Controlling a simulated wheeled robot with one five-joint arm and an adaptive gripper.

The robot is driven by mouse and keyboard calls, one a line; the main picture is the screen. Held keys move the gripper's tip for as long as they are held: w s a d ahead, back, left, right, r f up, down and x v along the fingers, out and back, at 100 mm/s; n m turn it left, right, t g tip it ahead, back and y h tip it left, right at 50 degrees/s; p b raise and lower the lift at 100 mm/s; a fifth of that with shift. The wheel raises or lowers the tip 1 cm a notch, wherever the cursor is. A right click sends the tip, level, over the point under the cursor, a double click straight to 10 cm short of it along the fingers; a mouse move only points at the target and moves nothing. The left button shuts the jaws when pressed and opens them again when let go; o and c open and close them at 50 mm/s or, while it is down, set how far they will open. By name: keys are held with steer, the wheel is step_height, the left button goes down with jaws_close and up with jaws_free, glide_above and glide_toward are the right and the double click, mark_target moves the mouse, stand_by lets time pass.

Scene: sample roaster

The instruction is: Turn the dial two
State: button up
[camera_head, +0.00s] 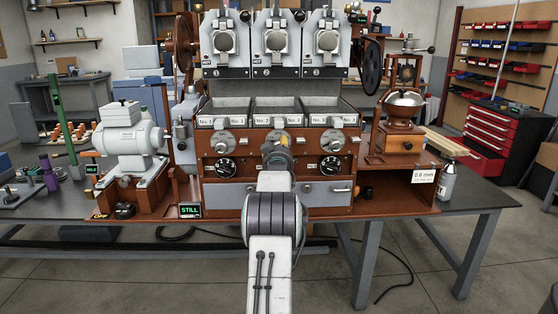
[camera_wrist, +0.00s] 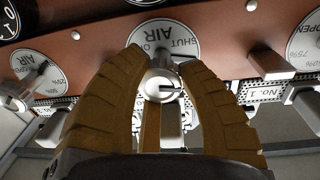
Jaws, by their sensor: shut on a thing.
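The middle dial is a round silver knob (camera_wrist: 163,84) on a white plate marked AIR and SHUT (camera_wrist: 163,40), which appears upside down in the wrist view. My gripper (camera_wrist: 164,66) has its tan fingers closed around this knob, one on each side. In the head view my gripper (camera_head: 279,150) reaches up in front of the middle dial and hides most of it. The left dial (camera_head: 224,137) and right dial (camera_head: 337,137) are free on either side. The exact setting of the held dial cannot be read.
Three labelled trays (camera_head: 290,108) sit above the dials. Two black gauges (camera_head: 222,168) and (camera_head: 330,165) flank my gripper below. A grey motor (camera_head: 128,138) stands at left and a grinder (camera_head: 398,125) at right. A small screen (camera_head: 190,210) reads STILL.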

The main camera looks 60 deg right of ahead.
steer(key=shift+n+b, duration=0.8)
steer(key=shift+b, duration=0.6)
steer(key=shift+r, duration=0.2)
steer(key=o, duration=1.2)
steer(key=shift+w+f, duration=0.1)
steer(key=shift+f, duration=0.05)
steer(key=shift+a, duration=0.1)
steer(key=shift+v, duration=5.9)
steer(key=shift+o, duration=0.3)
steer(key=shift+f, duration=0.1)
